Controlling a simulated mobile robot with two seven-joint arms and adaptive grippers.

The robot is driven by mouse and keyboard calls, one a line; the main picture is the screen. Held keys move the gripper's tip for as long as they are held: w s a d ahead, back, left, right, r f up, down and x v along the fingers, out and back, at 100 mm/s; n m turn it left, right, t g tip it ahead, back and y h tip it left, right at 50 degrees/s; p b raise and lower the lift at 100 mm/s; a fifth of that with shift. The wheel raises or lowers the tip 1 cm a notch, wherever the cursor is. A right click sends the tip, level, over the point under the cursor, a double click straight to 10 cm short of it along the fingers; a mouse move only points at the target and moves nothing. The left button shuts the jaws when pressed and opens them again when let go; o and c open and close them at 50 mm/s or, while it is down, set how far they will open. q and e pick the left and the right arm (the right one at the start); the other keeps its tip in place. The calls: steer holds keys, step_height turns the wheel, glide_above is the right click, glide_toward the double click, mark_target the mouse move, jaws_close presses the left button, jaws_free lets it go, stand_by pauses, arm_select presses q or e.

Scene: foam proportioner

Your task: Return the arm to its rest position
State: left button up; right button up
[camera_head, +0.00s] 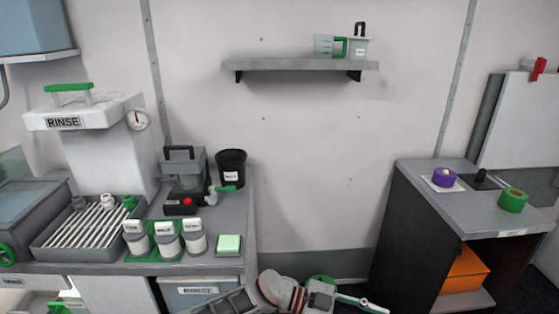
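My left arm comes in at the bottom centre of the head view, its grey links and an orange-banded joint cut off by the lower edge. Its gripper (345,299) is at the bottom, in front of the gap between the left counter and the right cabinet. Green and pale slender parts stick out to the right from it. I cannot tell whether the fingers are open or shut, or whether they hold anything. My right gripper is not in view.
The left counter carries a rinse unit (85,112), a ribbed tray (95,225), several white-and-grey containers, a green sponge (229,243) and a black cup (231,166). A wall shelf (300,65) holds jugs. Tape rolls lie on the right cabinet (480,215). The gap between is free.

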arm_select(q)
steer(key=w+a+f+n+t+y, duration=0.1)
steer(key=a+f+n+t+y, duration=0.1)
steer(key=a+n+t, duration=0.65)
steer(key=w+a+f+n+t+y, duration=0.2)
steer(key=a+n+t, duration=0.5)
steer(key=a+t, duration=0.15)
steer(key=s+a+f+n+g+y, duration=0.1)
steer(key=s+a+f+n+y, duration=0.1)
steer(key=s+a+f+y, duration=0.2)
steer(key=s+a+f+n+g+y, duration=0.1)
steer(key=s+a+f+y, duration=0.4)
steer(key=a, duration=1.6)
steer(key=s+f+n, duration=0.1)
steer(key=s+f, duration=0.4)
steer(key=s, duration=0.1)
steer(key=shift+s+f+g, duration=0.15)
steer(key=shift+s+g, duration=0.15)
steer(key=shift+s, duration=0.05)
